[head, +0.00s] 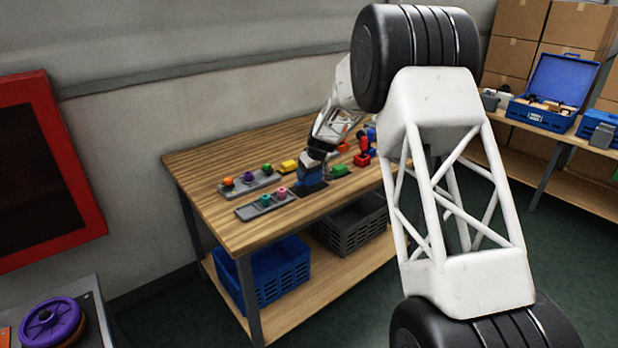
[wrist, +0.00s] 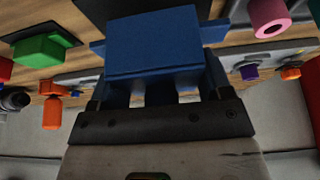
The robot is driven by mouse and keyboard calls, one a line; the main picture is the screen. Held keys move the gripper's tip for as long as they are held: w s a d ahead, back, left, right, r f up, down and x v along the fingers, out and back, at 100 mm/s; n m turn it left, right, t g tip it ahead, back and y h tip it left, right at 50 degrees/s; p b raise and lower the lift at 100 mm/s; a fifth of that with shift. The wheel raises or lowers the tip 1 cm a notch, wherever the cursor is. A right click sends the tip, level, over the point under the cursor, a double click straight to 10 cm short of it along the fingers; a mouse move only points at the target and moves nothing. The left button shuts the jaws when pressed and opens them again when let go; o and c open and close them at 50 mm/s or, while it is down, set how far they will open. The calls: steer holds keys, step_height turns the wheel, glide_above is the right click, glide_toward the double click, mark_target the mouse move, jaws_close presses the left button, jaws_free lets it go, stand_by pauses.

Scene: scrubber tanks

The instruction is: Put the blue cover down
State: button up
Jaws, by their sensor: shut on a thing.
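The blue cover (wrist: 155,42) is a boxy blue piece with side flanges, and it fills the upper middle of the wrist view. My gripper (wrist: 160,95) is shut on it. In the head view my gripper (head: 312,160) is over the wooden table, with the blue cover (head: 309,175) below it. A flat dark pad (head: 311,189) lies on the table right by the cover. I cannot tell whether the cover touches the pad or the table. The fingertips are partly hidden behind the cover.
Grey trays (head: 250,184) (head: 265,204) with coloured knobs lie left of the gripper. A yellow block (head: 289,166), a green block (head: 340,170) and red parts (head: 362,158) lie nearby. Blue (head: 262,277) and grey (head: 352,228) crates stand on the lower shelf. The table's front left is clear.

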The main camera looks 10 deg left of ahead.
steer(key=shift+w+a, duration=0.25)
steer(key=shift+w, duration=0.5)
steer(key=shift+f, duration=1.75)
steer(key=shift+f, duration=0.1)
steer(key=o, duration=1.1)
steer(key=shift+f, duration=0.1)
steer(key=shift+c, duration=0.2)
steer(key=v, duration=1.2)
